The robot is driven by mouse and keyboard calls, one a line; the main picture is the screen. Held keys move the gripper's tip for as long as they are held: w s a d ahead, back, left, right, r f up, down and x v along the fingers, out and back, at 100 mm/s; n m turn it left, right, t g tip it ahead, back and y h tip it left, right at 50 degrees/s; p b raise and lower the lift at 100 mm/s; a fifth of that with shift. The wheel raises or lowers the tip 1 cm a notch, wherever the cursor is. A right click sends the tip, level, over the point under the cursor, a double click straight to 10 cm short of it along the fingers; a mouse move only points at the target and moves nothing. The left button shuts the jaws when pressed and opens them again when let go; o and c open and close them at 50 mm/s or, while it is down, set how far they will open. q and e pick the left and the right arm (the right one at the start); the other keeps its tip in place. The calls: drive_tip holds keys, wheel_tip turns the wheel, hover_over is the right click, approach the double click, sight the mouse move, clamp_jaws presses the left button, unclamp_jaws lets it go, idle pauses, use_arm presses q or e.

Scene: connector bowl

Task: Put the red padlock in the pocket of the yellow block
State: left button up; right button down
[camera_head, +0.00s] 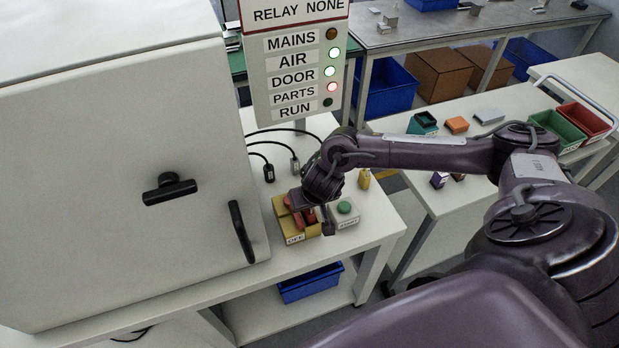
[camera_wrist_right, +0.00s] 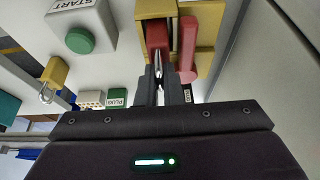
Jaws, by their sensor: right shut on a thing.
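The yellow block (camera_head: 281,207) stands on the white bench, with an OFF label on its front and a red lever (camera_head: 298,220) on it. The red padlock (camera_wrist_right: 157,36) is at the block, beside the red lever, which also shows in the right wrist view (camera_wrist_right: 188,45). My right gripper (camera_wrist_right: 166,78) is shut on the padlock at its silver shackle, with the red body beyond the fingertips. The padlock lies over or in the block's pocket (camera_wrist_right: 152,8); I cannot tell how deep. My left gripper is not in view.
A grey START box with a green button (camera_head: 344,208) stands right beside the block. A yellow padlock (camera_head: 364,179) and black plugs on cables (camera_head: 268,173) are behind. The large white cabinet (camera_head: 130,190) closes off the left side. A status sign (camera_head: 297,60) stands at the back.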

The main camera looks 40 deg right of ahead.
drive_tip(key=shift+f, duration=0.1)
drive_tip(key=c, duration=1.6)
unclamp_jaws()
drive_tip(key=p+v, duration=0.2)
drive_tip(key=v, duration=1)
